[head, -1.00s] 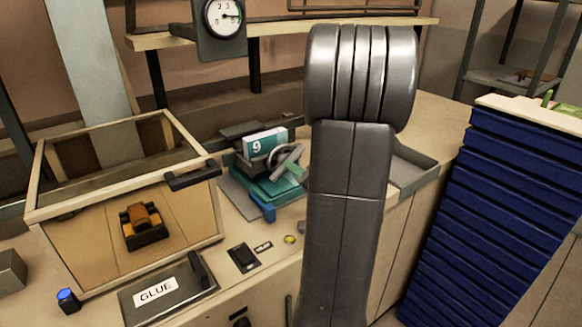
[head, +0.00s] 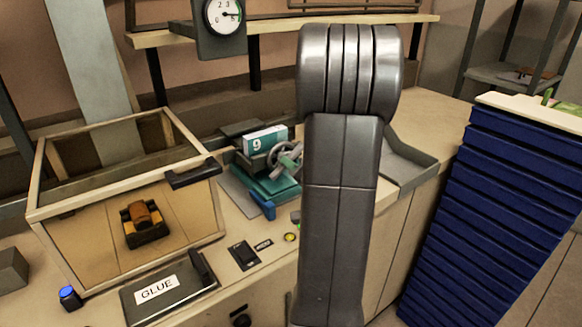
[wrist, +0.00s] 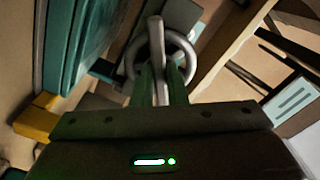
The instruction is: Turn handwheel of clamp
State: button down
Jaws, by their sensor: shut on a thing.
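The teal clamp (head: 278,187) stands on the bench left of my arm in the head view, with a block marked 9 in it. Its grey handwheel (head: 272,156) faces my arm. In the wrist view the handwheel (wrist: 190,48) shows as a ring with a bar across it. My gripper (wrist: 162,82) is shut on the handwheel, its green fingers on either side of the bar. In the head view my arm hides most of the gripper and the area right of the clamp.
A wooden-framed case (head: 128,215) and a GLUE box (head: 170,292) stand left of the clamp. A gauge (head: 223,16) hangs above. A grey tray (head: 408,163) lies right of my arm, and a stack of blue trays (head: 500,215) rises beyond it.

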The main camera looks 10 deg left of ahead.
jog(key=shift+n+b, duration=0.65)
jog(key=shift+n, duration=0.05)
jog(key=c, duration=1.4)
grip_release()
jog(key=shift+c, duration=0.2)
jog(key=b+v, duration=0.1)
jog(key=v, duration=1.3)
jog(key=shift+w, duration=0.1)
jog(key=x, duration=1.3)
jog(key=shift+w+a+p, duration=0.2)
jog(key=shift+a+p, duration=0.05)
jog(key=shift+p, duration=0.2)
